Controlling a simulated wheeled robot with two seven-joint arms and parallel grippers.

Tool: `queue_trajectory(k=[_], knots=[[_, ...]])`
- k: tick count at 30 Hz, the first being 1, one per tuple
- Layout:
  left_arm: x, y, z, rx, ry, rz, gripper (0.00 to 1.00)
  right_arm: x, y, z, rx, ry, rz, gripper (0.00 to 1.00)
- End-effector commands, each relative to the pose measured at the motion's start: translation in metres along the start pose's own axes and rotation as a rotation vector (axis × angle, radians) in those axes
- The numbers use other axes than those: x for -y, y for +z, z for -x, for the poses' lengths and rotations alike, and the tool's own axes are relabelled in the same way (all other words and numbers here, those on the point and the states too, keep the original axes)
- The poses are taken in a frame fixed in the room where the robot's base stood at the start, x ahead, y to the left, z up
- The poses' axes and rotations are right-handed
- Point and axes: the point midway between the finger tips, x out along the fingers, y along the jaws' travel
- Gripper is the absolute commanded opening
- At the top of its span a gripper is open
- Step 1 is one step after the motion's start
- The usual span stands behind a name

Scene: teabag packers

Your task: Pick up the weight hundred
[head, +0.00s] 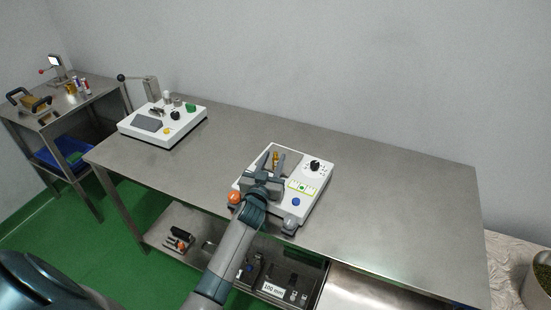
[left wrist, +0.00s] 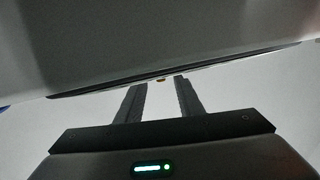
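My left gripper (head: 274,162) comes in over the white device (head: 317,172) on the steel table, with its two fingers apart. A small brass-coloured piece (head: 276,155), which may be the weight hundred, shows between or just behind the fingertips; I cannot tell if it touches them. In the left wrist view the left gripper (left wrist: 160,92) shows its two dark fingers with an empty gap. A tiny orange-brass spot (left wrist: 160,80) shows beyond the gap, below a large grey surface. My right gripper is not in view.
The white device carries a black knob (head: 315,165), a blue button (head: 296,201) and an orange knob (head: 235,197). A second white device (head: 139,126) stands left on the table. The table's right part is clear. A side table (head: 58,105) and a plant pot (head: 540,290) stand at the edges.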

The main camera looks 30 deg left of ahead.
Motion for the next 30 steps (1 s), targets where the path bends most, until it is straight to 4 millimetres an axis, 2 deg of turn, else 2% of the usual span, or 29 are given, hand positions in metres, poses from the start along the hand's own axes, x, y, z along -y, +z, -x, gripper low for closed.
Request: queue_trajectory(k=[1, 3, 9, 15, 24, 26, 28, 29, 30], knots=[[0.001, -0.005, -0.008, -0.001, -0.001, 0.001, 0.34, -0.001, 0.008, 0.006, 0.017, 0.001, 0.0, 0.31], [0.001, -0.004, -0.016, 0.0, 0.0, 0.0, 0.34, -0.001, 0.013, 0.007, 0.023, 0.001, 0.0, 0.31], [0.001, -0.003, -0.031, -0.001, 0.0, 0.002, 0.34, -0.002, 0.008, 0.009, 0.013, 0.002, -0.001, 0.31], [0.001, -0.002, -0.032, -0.001, 0.0, 0.001, 0.34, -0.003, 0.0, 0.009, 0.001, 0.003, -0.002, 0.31], [0.001, -0.002, -0.031, 0.0, 0.0, 0.001, 0.34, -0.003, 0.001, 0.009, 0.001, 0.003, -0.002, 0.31], [0.001, -0.002, -0.031, -0.001, 0.0, 0.001, 0.22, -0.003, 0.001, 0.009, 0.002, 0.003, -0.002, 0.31], [0.001, -0.002, -0.031, 0.0, 0.0, 0.001, 0.05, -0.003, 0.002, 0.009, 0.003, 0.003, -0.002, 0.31], [0.001, -0.002, -0.031, 0.0, 0.0, 0.001, 0.0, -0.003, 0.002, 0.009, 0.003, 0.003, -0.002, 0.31], [0.001, -0.002, -0.031, 0.0, 0.0, 0.001, 0.0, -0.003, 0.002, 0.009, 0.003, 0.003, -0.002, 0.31]])
